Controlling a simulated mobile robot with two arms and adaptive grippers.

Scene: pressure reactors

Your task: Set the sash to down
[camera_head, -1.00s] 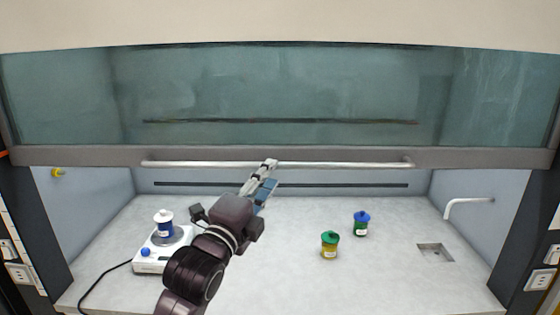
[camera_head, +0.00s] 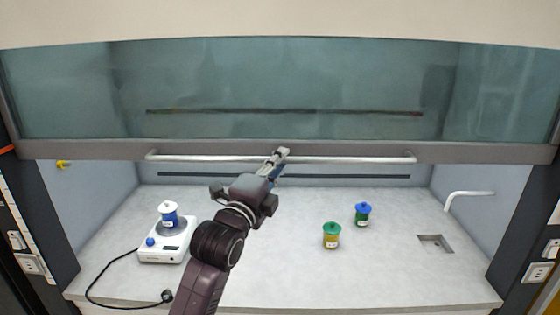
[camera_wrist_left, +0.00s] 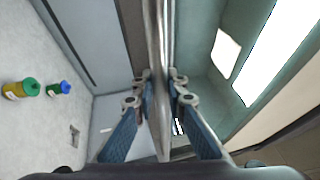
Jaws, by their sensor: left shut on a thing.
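The sash (camera_head: 300,80) is a wide tinted glass pane across the upper part of the head view, with a grey lower frame (camera_head: 80,151). It hangs partway, with a tall opening between it and the worktop. A white handle bar (camera_head: 350,160) runs along its lower frame. My left gripper (camera_head: 281,154) is at the bar, near its middle, with its fingers shut on it. In the left wrist view the bar (camera_wrist_left: 157,40) runs between the two blue-padded fingers (camera_wrist_left: 160,78). My right gripper is in neither view.
On the worktop (camera_head: 290,270) stand a hotplate (camera_head: 158,254) with a blue-and-white container (camera_head: 169,214), a yellow jar with green lid (camera_head: 331,237) and a green jar with blue lid (camera_head: 362,214). A tap (camera_head: 468,194) and small sink (camera_head: 436,243) are at right.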

